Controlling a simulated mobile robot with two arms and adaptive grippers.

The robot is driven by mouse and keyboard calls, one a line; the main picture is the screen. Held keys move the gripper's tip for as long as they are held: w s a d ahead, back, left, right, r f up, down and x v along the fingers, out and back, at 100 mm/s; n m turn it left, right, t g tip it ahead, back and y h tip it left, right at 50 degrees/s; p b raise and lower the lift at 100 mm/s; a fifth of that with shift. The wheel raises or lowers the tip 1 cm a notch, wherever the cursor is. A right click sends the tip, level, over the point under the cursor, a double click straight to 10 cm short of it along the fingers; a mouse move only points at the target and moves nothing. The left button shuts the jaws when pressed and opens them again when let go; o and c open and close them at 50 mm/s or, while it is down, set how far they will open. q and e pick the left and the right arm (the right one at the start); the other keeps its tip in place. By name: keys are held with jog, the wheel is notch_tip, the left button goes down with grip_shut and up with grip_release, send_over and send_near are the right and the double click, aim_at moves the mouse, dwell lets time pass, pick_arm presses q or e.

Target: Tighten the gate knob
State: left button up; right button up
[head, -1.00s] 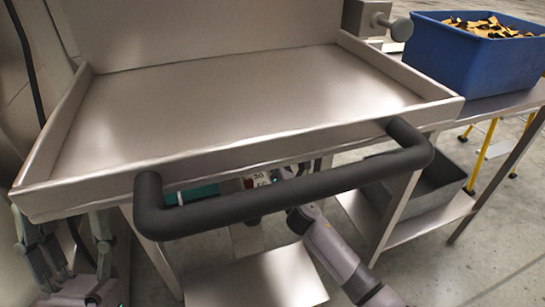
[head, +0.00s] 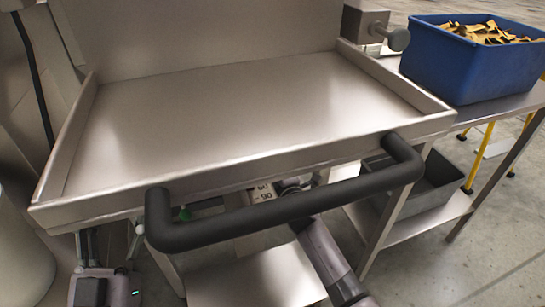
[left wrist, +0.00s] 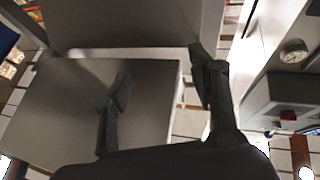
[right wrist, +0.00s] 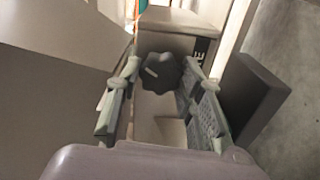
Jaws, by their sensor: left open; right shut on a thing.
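The gate knob (right wrist: 157,72), a black lobed knob with a white line on its face, shows in the right wrist view. My right gripper (right wrist: 164,80) has its two fingers on either side of it and is shut on it. In the head view the black handle and the tray edge hide the knob and most of this gripper; my right arm reaches in under the tray. My left gripper (left wrist: 160,88) is open and empty in the left wrist view, below a flat grey panel. In the head view it hangs at the lower left, partly under the tray's corner.
A steel tray (head: 240,100) with a thick black handle (head: 290,204) fills the middle. A blue bin (head: 440,70) of yellow and black pieces stands on a bench at right, with a dark bin (head: 435,185) below. A lower steel shelf (head: 255,282) lies under the tray.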

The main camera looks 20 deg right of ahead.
pick_arm(q)
notch_tip(320, 180, down, 11)
jog(key=w+a+g+y+p, duration=0.1)
jog(key=g+y+p, duration=0.1)
jog(key=g, duration=0.4)
jog(key=shift+w+a+g+y, duration=0.2)
jog(key=shift+g+y, duration=0.1)
jog(key=shift+g, duration=0.1)
pick_arm(e)
jog(key=shift+m, duration=2.9)
pick_arm(q)
jog(key=shift+d, duration=0.1)
pick_arm(e)
jog(key=o, duration=1.2)
jog(key=shift+c, duration=0.2)
jog(key=s, duration=1.2)
jog(key=shift+d, duration=0.2)
jog(key=shift+s, duration=0.1)
